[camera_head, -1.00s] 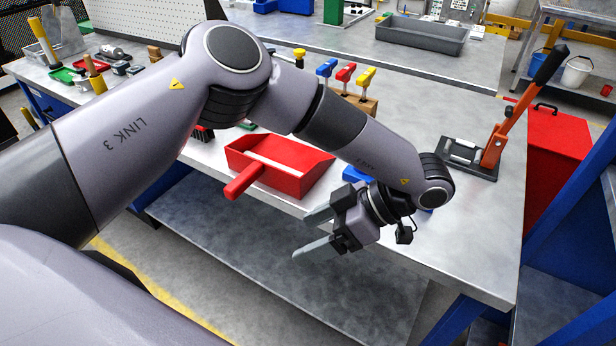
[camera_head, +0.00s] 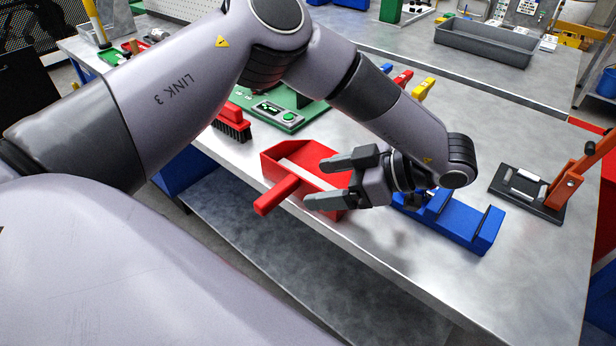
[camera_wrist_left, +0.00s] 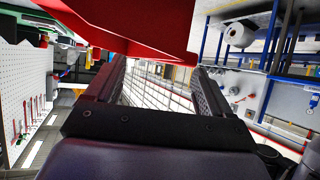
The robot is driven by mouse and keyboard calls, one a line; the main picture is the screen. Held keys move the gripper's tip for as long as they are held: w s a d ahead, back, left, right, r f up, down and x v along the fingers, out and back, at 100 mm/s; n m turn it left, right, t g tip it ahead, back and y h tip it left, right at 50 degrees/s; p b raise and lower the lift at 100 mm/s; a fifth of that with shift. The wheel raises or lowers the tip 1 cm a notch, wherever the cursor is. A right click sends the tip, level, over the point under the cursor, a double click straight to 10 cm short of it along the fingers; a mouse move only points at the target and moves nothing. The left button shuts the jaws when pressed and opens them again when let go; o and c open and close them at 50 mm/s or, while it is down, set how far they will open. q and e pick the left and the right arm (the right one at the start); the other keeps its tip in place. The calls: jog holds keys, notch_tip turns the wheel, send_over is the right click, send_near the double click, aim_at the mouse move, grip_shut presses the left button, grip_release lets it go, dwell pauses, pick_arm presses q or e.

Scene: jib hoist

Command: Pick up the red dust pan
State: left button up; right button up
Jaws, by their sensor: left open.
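The red dust pan (camera_head: 275,166) lies on the grey workbench near its front edge, its handle (camera_head: 277,195) pointing toward me over the edge. My left gripper (camera_head: 325,181) is open and empty, its fingers pointing left, just right of the handle and in front of the pan's right part, which it partly hides. In the left wrist view the red pan (camera_wrist_left: 140,25) fills the top, above the two spread fingers (camera_wrist_left: 158,75). No contact between fingers and pan is clear. My right gripper is not in view.
A blue block-like fixture (camera_head: 455,220) lies right of the gripper. A red brush (camera_head: 232,122) and a green board (camera_head: 282,110) lie behind the pan. A lever tool with an orange handle (camera_head: 570,180) stands at the right. The bench front right is clear.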

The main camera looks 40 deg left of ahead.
aim_at(295, 187)
pick_arm(q)
jog(key=shift+x, duration=2.3)
jog(key=shift+w, duration=0.15)
grip_shut()
